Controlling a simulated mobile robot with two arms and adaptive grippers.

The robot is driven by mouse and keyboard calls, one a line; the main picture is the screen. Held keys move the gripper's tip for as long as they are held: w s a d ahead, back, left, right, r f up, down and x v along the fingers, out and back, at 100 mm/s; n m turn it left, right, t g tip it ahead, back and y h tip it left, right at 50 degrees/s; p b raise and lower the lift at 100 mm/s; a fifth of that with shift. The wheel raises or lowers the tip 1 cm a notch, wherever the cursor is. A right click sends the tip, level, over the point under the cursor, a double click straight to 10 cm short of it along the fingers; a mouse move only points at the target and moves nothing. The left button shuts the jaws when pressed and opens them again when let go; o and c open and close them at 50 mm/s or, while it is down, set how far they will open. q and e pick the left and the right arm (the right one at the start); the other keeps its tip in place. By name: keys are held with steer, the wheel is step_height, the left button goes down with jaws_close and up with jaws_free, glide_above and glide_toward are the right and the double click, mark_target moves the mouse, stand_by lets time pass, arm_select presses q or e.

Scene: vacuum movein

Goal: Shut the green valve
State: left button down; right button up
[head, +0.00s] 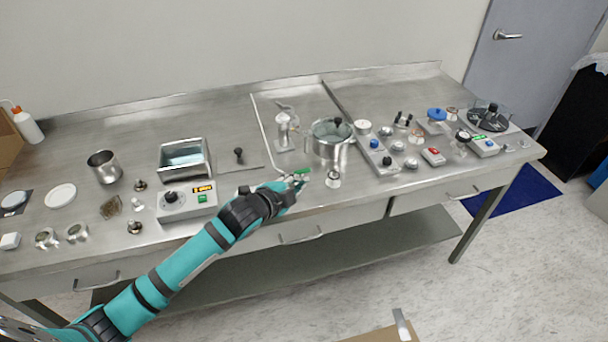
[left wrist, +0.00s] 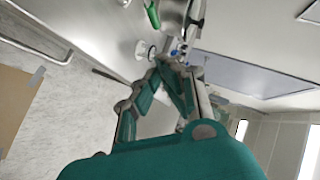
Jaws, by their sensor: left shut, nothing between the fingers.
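The green valve handle (head: 301,171) shows in the head view near the front edge of the steel bench, by the end of a thin metal pipe. It also shows in the left wrist view as a green lever (left wrist: 153,15) at the top. My left gripper (head: 294,183) is right at the valve in the head view and hides part of it. In the left wrist view the left gripper's fingertips (left wrist: 170,62) are together with nothing between them, below the green lever and apart from it in the picture. My right gripper does not show.
A glass-like round chamber (head: 331,140) stands behind the valve, with a small clear fitting (head: 333,180) to its right front. A hotplate-like box (head: 187,201) and a water bath (head: 184,157) stand left. Several small instruments crowd the right side. A drawer handle (head: 301,237) sits below the front edge.

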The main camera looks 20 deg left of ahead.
arm_select(q)
steer(key=x, duration=0.5)
steer(key=shift+w+d+p, duration=0.1)
steer(key=shift+p, duration=0.2)
steer(key=shift+w+a+f, duration=0.35)
steer(key=shift+w+f, duration=0.1)
steer(key=shift+w, duration=0.15)
steer(key=shift+w+a+f, duration=0.35)
steer(key=shift+w+f, duration=0.1)
steer(key=shift+w, duration=0.1)
steer(key=shift+w+a+f+p, duration=0.25)
steer(key=shift+w+f+p, duration=0.05)
